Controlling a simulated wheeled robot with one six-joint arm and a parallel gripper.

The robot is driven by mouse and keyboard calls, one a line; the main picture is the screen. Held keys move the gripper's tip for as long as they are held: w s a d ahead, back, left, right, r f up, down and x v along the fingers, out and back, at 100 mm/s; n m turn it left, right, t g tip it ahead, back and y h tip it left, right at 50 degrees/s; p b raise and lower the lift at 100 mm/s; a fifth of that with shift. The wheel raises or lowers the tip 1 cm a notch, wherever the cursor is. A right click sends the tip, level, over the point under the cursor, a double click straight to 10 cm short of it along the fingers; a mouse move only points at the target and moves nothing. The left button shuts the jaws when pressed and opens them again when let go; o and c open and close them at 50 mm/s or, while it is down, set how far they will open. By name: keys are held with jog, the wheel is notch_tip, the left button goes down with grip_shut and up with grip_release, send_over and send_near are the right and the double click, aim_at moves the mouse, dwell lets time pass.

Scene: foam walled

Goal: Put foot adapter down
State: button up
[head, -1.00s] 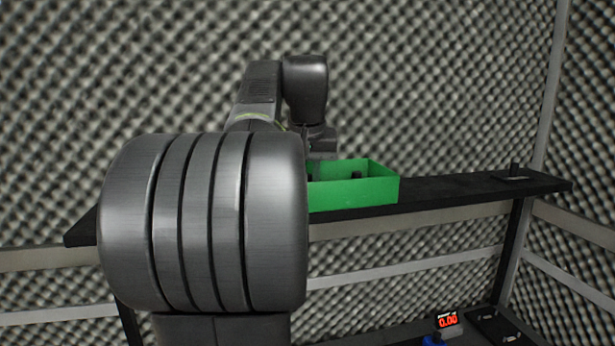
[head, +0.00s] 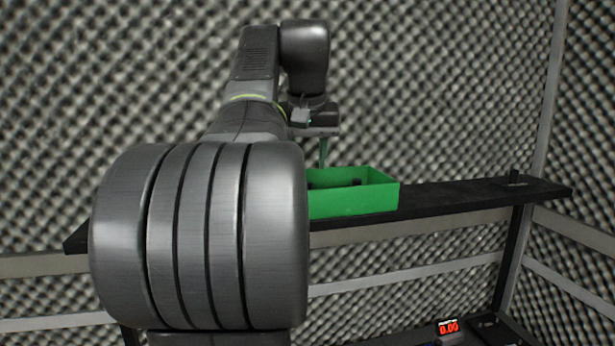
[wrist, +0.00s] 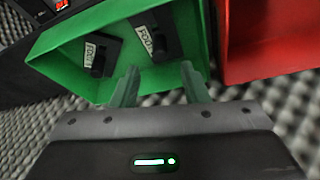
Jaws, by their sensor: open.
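Two black foot adapters with white labels lie in the green bin (wrist: 65,77) in the wrist view: one foot adapter (wrist: 110,46) on the left, another foot adapter (wrist: 171,36) beside it on the right. The green bin also shows in the head view (head: 355,201), on the shelf, with dark parts just visible over its rim. My gripper (wrist: 158,82) has its two green fingers apart with nothing between them. In the head view my gripper (head: 323,160) is above the back left part of the bin.
A red bin (wrist: 268,42) stands right beside the green one in the wrist view. A red digital display (head: 448,328) sits lower down. Foam walls surround the place.

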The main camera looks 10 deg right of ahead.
jog(key=v, duration=0.5)
jog(key=shift+r, duration=0.1)
jog(key=x, duration=1.2)
jog(key=shift+f, duration=0.35)
notch_tip(320, 180, up, 3)
jog(key=shift+w+f, duration=0.1)
jog(key=shift+f, duration=0.15)
jog(key=shift+r, duration=0.7)
